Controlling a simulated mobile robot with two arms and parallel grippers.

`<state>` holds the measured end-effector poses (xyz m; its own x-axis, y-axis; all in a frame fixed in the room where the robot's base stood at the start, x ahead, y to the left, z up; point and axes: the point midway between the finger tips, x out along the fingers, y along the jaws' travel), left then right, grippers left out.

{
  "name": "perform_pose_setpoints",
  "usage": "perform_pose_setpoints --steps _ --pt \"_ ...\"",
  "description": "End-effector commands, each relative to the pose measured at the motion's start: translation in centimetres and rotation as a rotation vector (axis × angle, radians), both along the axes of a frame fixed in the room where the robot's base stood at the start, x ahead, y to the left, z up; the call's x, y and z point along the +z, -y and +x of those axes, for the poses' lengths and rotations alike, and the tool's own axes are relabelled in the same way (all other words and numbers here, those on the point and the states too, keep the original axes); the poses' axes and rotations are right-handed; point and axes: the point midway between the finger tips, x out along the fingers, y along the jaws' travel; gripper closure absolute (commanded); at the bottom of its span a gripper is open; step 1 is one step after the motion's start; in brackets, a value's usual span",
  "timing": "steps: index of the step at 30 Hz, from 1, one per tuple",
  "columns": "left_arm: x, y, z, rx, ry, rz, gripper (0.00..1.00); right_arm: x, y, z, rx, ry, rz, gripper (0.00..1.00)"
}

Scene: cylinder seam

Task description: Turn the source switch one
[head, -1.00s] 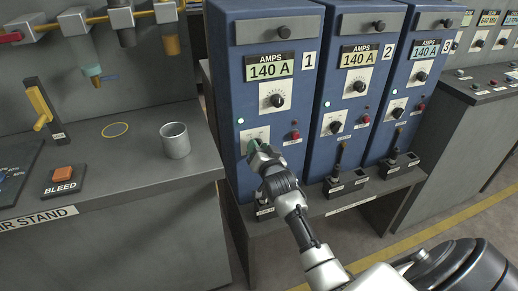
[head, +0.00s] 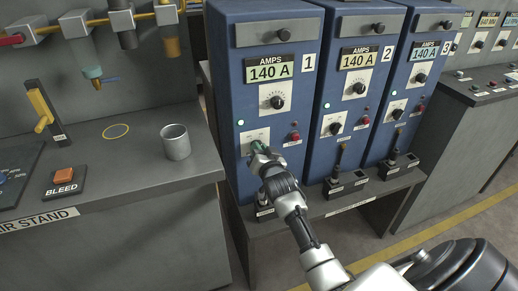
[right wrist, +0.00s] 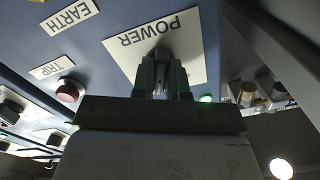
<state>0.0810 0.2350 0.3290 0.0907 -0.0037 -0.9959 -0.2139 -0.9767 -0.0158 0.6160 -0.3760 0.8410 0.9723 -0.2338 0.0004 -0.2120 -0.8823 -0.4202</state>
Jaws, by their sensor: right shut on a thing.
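Source one is the blue cabinet (head: 262,30) marked 1, reading 140 A, at the left of three alike cabinets. Its power switch sits on a white plate (head: 247,136) low on the front. In the right wrist view the plate (right wrist: 185,35) reads POWER upside down. My right gripper (head: 258,147) is at this plate, also seen in the right wrist view (right wrist: 162,75). Its fingers are shut on the dark switch knob, which they mostly hide. How far the knob is turned cannot be told. My left gripper is not in view.
A green lamp (head: 241,123) glows above the plate, and a red trip button (head: 295,138) is to its right. A round dial (head: 277,101) is higher up. Cabinets two (head: 350,25) and three (head: 425,40) stand to the right. A metal cup (head: 175,142) stands on the left bench.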

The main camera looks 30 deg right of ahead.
Motion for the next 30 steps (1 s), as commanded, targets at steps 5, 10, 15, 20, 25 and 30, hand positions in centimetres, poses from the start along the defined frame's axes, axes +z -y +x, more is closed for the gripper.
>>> perform_pose_setpoints --steps 5,10,15,20,25,30 --pt "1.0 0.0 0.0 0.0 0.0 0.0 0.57 0.2 0.0 0.0 0.0 -0.032 -0.125 1.0" --pt "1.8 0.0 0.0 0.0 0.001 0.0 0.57 0.2 0.0 0.0 0.0 -0.069 -0.277 1.0" --pt "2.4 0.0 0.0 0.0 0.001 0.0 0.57 0.2 0.0 0.0 0.001 -0.107 -0.436 1.0" --pt "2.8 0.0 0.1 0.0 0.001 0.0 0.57 0.1 0.0 0.0 0.001 -0.141 -0.58 1.0" --pt "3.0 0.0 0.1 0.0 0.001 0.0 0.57 0.1 -0.1 0.0 0.0 -0.172 -0.713 1.0" --pt "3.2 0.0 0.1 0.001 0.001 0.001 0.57 0.0 -0.1 0.0 0.0 -0.198 -0.821 1.0"
